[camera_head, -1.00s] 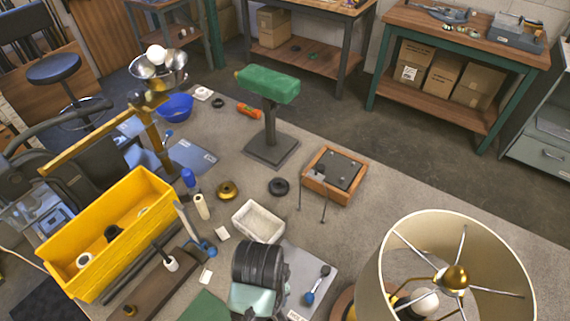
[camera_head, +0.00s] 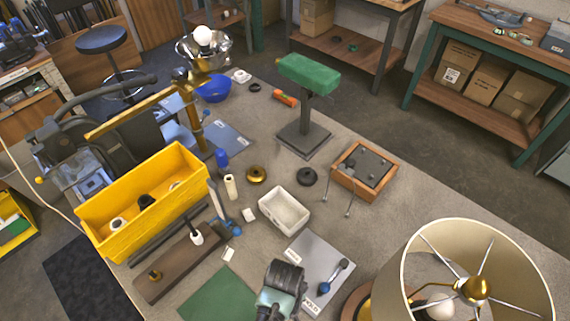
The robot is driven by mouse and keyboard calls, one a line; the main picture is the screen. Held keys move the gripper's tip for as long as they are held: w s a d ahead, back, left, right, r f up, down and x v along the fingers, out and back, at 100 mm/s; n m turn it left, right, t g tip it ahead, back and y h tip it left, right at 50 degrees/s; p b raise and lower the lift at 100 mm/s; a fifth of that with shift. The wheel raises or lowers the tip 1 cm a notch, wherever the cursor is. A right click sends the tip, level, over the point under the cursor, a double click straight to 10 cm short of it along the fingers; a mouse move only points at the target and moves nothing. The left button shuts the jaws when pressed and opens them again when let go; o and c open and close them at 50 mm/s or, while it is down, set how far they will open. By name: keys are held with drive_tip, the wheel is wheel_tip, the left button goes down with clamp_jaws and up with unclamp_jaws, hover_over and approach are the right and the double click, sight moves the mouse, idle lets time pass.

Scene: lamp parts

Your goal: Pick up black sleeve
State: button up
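A small black piece that may be the black sleeve (camera_head: 146,201) lies inside the yellow bin (camera_head: 128,232) at the left. It is too small to be sure of its shape, and the bin wall hides its lower part. A black round part (camera_head: 307,176) lies on the grey table. The dark ribbed end of my arm shows at the bottom middle, cut by the frame edge, well to the right of the bin. My gripper's fingers cannot be made out, nor whether they hold anything.
A white tray (camera_head: 284,211), a brass ring (camera_head: 256,174), a white cylinder (camera_head: 231,187) and a wooden box (camera_head: 363,172) stand mid-table. A large lampshade (camera_head: 410,262) fills the lower right. A yellow lamp arm (camera_head: 135,112) reaches over behind the bin.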

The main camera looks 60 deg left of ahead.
drive_tip(key=shift+f, duration=0.3)
clamp_jaws()
drive_tip(key=shift+r, duration=0.1)
